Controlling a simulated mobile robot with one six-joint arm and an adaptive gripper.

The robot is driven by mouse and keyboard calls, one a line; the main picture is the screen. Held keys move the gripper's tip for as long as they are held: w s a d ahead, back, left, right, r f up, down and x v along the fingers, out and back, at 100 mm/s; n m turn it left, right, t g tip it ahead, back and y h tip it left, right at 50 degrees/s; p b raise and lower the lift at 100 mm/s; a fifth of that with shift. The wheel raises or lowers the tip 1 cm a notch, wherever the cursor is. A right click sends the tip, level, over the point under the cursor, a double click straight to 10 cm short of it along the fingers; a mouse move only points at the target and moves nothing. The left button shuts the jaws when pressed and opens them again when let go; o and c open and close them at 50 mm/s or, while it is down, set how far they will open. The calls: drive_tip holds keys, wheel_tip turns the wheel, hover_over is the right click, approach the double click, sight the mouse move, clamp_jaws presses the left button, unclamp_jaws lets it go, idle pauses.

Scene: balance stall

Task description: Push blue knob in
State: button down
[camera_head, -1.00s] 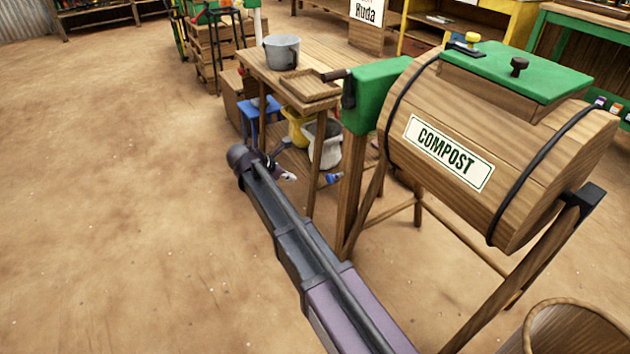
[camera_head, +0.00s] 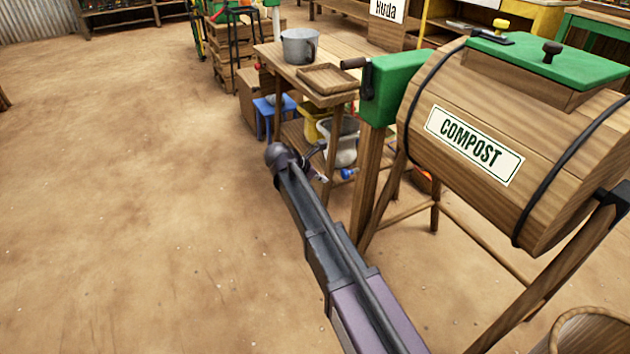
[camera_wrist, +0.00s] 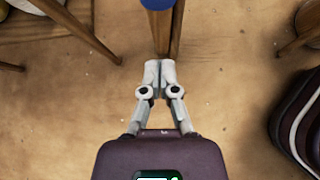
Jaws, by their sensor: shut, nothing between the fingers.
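The blue knob (camera_head: 348,173) shows small in the head view, low beside the wooden legs between the workbench and the compost drum. In the wrist view a round blue piece, seemingly the same knob (camera_wrist: 157,4), is cut off by the top edge, in line with a wooden post. My gripper (camera_wrist: 160,72) is shut and empty, its fingertips together below the blue piece in the picture. A gap shows between them; I cannot tell its depth. In the head view my gripper (camera_head: 321,178) is small and just left of the knob.
The wooden compost drum (camera_head: 480,95) on its legs stands to the right, with a green crank box (camera_head: 393,88). A workbench (camera_head: 345,62) holds a grey bucket (camera_head: 300,46) and a tray. A basket (camera_head: 592,330) is at bottom right. The floor at left is clear.

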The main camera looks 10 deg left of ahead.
sight(348, 174)
drive_tip(key=w+d, duration=0.1)
drive_tip(key=d, duration=0.1)
drive_tip(key=w+d+f, duration=0.1)
drive_tip(key=w+d, duration=0.1)
drive_tip(key=shift+w, duration=0.25)
drive_tip(key=shift+w, duration=0.1)
idle(0.4)
